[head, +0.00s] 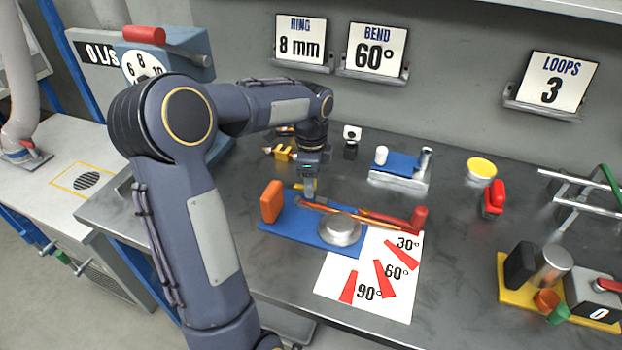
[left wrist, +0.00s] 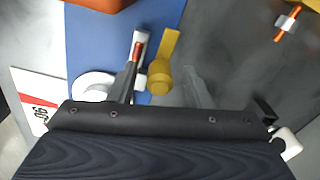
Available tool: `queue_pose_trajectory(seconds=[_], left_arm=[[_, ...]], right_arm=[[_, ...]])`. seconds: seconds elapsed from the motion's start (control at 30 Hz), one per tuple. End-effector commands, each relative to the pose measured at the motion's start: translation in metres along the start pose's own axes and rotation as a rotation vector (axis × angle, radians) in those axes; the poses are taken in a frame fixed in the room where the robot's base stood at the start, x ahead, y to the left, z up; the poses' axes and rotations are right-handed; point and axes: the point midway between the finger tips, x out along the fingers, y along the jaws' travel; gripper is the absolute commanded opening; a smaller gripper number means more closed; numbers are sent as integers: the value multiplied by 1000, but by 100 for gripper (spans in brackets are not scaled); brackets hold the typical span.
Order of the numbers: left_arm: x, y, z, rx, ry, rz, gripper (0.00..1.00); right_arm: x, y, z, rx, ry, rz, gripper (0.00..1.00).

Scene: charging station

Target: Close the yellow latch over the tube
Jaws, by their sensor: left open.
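The yellow latch (left wrist: 160,76) shows between the two fingers of my left gripper (left wrist: 164,88) in the left wrist view. It stands apart from both fingers, with a flat arm and a rounded knob. My left gripper (head: 309,190) is open and points down over the blue bending plate (head: 280,234) in the head view, where it largely hides the latch. The copper tube (head: 350,213) lies across the plate, near the grey round former (head: 340,232). A short piece of the tube (left wrist: 137,52) shows beside the left finger. My right gripper is out of view.
An orange block (head: 271,201) stands on the plate's left end. A red handle (head: 417,218) lies to the right. A white angle sheet (head: 345,283) lies in front. A blue-topped fixture (head: 402,168) stands behind, to the right. The bench right of the handle is fairly clear.

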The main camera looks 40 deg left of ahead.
Motion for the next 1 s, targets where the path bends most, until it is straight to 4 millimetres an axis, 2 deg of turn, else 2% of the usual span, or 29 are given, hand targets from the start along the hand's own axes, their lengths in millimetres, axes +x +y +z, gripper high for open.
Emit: queue_pose_trajectory(seconds=[0.1,0.43,0.77,1.0], left_arm=[[0,0,0,0,0,0,44],[0,0,0,0,0,0,0],[-1,0,0,-47,0,0,0],[-2,0,0,-191,-1,1,0]], right_arm=[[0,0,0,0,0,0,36],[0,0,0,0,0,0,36],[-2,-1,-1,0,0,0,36],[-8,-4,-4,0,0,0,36]])
